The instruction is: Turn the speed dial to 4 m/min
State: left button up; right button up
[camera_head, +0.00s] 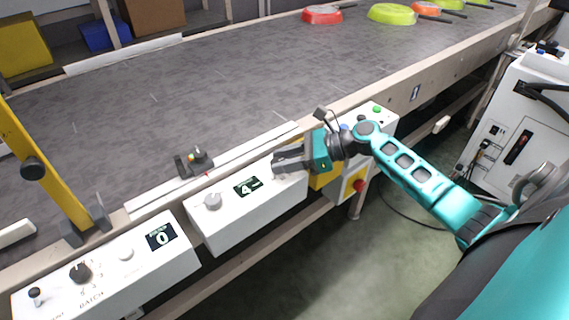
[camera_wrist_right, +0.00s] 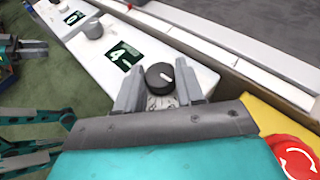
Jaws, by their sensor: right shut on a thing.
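The black speed dial (camera_wrist_right: 161,79) has a white pointer line on its top and sits on a white control box (camera_head: 230,222). In the right wrist view it stands between the two grey fingers of my right gripper (camera_wrist_right: 160,90), which is shut on it. In the head view my right gripper (camera_head: 288,162) is at the right end of this box, and its fingers hide the dial. The box's display (camera_head: 247,186) reads 4 and also shows in the right wrist view (camera_wrist_right: 124,56). The dial's scale is mostly hidden.
Another control box (camera_head: 110,268) has a display reading 0 (camera_head: 161,237). The grey conveyor belt (camera_head: 200,110) runs behind, with red (camera_head: 322,14) and green (camera_head: 392,14) pans far off. A red emergency button (camera_wrist_right: 292,158) is close to the gripper.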

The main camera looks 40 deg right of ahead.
jog(key=shift+n+g, duration=0.4)
jog(key=shift+g, duration=0.1)
jog(key=shift+y, duration=0.4)
jog(key=shift+n, duration=0.3)
jog(key=o, duration=1)
jog(key=shift+o, duration=0.2)
jog(key=shift+d, duration=0.1)
jog(key=v, duration=1.2)
jog(key=shift+d+r+p, duration=0.25)
jog(key=shift+d+p, duration=0.05)
jog(key=shift+p, duration=0.15)
